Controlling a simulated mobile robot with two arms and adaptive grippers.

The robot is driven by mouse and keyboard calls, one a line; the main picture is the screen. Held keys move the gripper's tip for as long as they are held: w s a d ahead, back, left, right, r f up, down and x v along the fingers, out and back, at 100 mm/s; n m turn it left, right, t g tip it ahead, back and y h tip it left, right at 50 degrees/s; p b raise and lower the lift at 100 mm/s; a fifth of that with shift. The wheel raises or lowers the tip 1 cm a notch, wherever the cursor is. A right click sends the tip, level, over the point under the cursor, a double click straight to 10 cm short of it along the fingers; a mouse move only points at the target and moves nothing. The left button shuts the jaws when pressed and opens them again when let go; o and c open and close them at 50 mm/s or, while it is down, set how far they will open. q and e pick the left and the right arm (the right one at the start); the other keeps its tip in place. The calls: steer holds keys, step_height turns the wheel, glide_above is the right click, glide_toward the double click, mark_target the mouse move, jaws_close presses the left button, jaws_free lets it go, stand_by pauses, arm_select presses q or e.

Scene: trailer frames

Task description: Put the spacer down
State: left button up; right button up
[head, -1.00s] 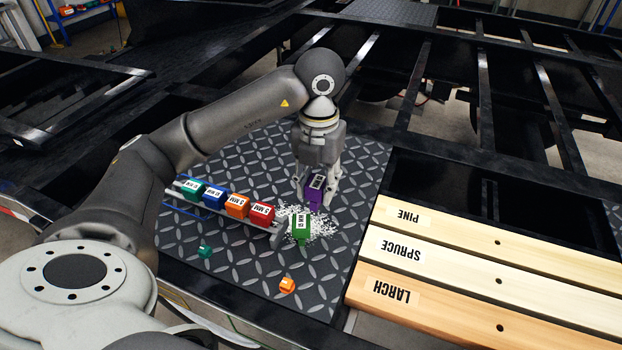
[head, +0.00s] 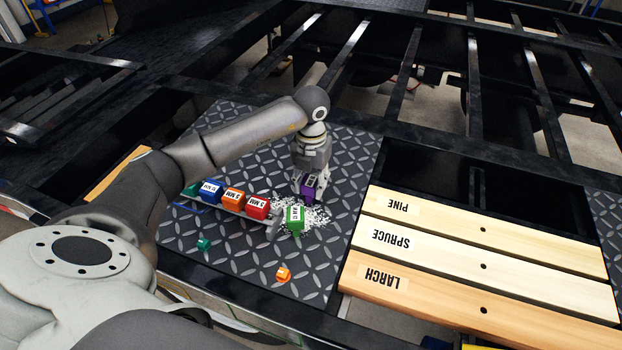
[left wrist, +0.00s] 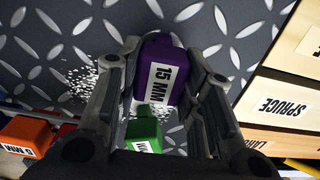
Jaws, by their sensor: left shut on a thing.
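My left gripper (head: 309,192) points down over the diamond plate (head: 330,160) and is shut on a purple spacer (head: 310,189). In the left wrist view the purple spacer (left wrist: 164,68) sits between the two fingers, its label reading 15 MM. I cannot tell whether its underside touches the plate. A green spacer (head: 295,218) stands just in front of it, beside scattered white bits (head: 318,216). Red (head: 258,207), orange (head: 232,200), blue (head: 210,191) and teal (head: 190,189) spacers sit in a row on a rack to the left. My right gripper is not in view.
Small teal (head: 204,243) and orange (head: 283,274) pieces lie on the plate's near part. Boards labelled PINE (head: 480,226), SPRUCE (head: 540,283) and LARCH (head: 440,298) lie to the right. Open black frame beams run behind. The plate right of the gripper is clear.

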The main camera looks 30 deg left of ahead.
mark_target(312, 181)
arm_select(q)
steer(key=shift+f, duration=0.1)
steer(key=o, duration=0.6)
steer(key=shift+f, duration=0.1)
steer(key=shift+c, duration=0.2)
steer(key=o, duration=0.5)
steer(key=shift+r, duration=0.2)
steer(key=shift+r, duration=0.2)
steer(key=shift+r+b, duration=1.5)
steer(key=shift+r, duration=4.35)
